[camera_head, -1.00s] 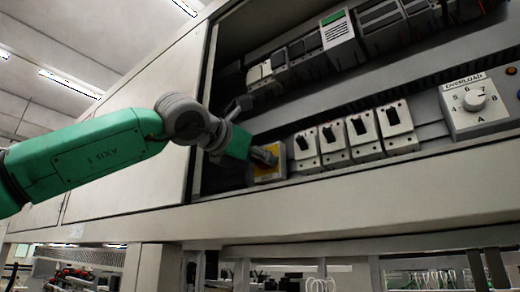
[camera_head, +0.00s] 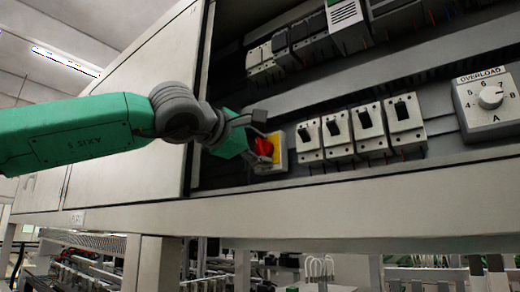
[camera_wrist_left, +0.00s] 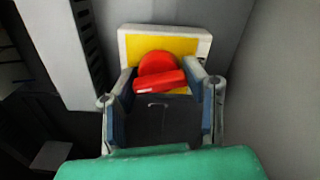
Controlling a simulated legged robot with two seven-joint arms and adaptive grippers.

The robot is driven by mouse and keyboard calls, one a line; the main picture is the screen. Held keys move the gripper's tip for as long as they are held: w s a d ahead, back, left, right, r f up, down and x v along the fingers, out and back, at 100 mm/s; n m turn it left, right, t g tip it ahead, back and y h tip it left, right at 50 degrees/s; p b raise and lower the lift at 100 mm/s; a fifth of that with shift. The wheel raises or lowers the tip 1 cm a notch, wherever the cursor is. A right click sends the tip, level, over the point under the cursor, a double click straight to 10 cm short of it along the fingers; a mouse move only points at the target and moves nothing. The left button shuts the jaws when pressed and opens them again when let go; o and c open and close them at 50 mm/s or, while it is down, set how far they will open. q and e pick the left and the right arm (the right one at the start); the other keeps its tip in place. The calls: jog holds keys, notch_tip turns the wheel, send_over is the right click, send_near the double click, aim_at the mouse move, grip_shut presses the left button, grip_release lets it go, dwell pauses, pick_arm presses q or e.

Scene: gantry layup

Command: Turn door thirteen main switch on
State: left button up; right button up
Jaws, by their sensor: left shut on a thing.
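The main switch is a red rotary handle (camera_head: 263,147) on a yellow plate with a pale frame (camera_head: 278,150), at the left end of the lower row in the open cabinet. In the left wrist view the red handle (camera_wrist_left: 160,80) lies nearly level, slightly tilted, in front of the yellow plate (camera_wrist_left: 188,47). My left gripper (camera_head: 262,146) is at the switch. In the left wrist view its two fingers (camera_wrist_left: 163,88) are on either side of the handle and shut on it. My right gripper is in neither view.
Several white breakers (camera_head: 338,135) stand just right of the switch. An overload dial box (camera_head: 487,102) is farther right. More modules (camera_head: 300,40) line the upper rail. The pale cabinet door (camera_head: 140,110) and the lower cabinet edge (camera_head: 330,203) border the opening.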

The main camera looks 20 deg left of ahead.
pick_arm(q)
jog(key=shift+f+m, duration=0.15)
jog(key=shift+m, duration=1.35)
jog(key=shift+f, duration=0.1)
jog(key=o, duration=1.2)
jog(key=shift+w, duration=0.15)
jog(key=shift+s, duration=0.2)
jog(key=v, duration=1.1)
jog(key=shift+s+a, duration=0.2)
jog(key=shift+a, duration=0.05)
